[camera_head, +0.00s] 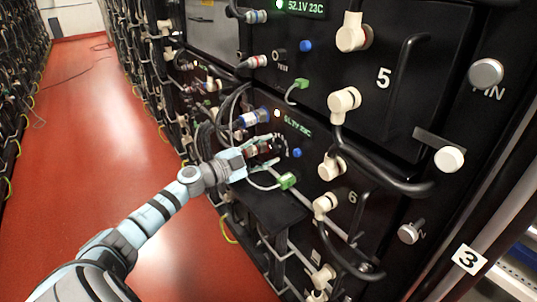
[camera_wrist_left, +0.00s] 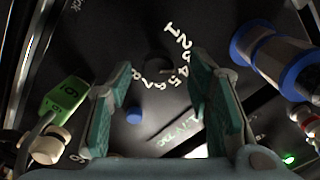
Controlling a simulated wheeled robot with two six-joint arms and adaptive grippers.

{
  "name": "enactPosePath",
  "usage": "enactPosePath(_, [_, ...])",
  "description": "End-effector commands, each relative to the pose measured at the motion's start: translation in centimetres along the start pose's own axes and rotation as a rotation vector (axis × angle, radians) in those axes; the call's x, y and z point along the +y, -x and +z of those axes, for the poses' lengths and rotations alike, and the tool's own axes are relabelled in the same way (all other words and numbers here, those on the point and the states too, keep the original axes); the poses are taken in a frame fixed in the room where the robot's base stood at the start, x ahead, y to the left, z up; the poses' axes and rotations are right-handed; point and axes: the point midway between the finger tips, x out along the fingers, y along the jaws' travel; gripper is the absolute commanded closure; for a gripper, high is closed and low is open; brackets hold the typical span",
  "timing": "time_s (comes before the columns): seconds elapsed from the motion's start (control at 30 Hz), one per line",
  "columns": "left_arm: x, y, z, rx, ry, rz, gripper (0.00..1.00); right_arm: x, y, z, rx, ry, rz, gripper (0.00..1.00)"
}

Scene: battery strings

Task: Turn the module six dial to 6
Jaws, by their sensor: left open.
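The module six panel carries a white "6" (camera_head: 352,197) at its right. Its dial (camera_wrist_left: 158,66) shows in the left wrist view as a small dark knob with a ring of white numerals around it, 1 at the upper right through 8 at the left. Its exact setting is too dark to read. My left gripper (camera_head: 273,152) is open in front of the panel, and its fingers hide the dial in the head view. In the left wrist view the teal fingers (camera_wrist_left: 158,72) stand on either side of the dial, with nothing clamped. My right gripper is not in view.
A green connector (camera_head: 288,181) with a cable, a blue button (camera_head: 297,153) and a lit display (camera_head: 298,125) sit near the dial. A blue-ringed connector (camera_wrist_left: 270,55) is at the right in the left wrist view. Module five (camera_head: 383,78) is above. Red floor (camera_head: 100,180) is clear.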

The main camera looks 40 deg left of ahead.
Motion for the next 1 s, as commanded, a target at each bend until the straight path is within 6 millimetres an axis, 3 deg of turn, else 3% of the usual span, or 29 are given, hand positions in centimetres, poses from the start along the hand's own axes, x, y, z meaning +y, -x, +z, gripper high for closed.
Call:
enactPosePath(0.37, [0.16, -1.04, 0.04, -0.004, 0.001, 0.006, 0.54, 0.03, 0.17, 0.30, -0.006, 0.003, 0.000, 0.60])
enactPosePath(0.67, [0.17, -1.02, 0.05, -0.004, 0.001, 0.006, 1.00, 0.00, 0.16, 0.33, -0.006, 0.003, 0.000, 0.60])
enactPosePath(1.0, [0.14, -1.01, 0.03, -0.004, -0.039, 0.006, 1.00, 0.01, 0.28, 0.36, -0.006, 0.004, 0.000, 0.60])
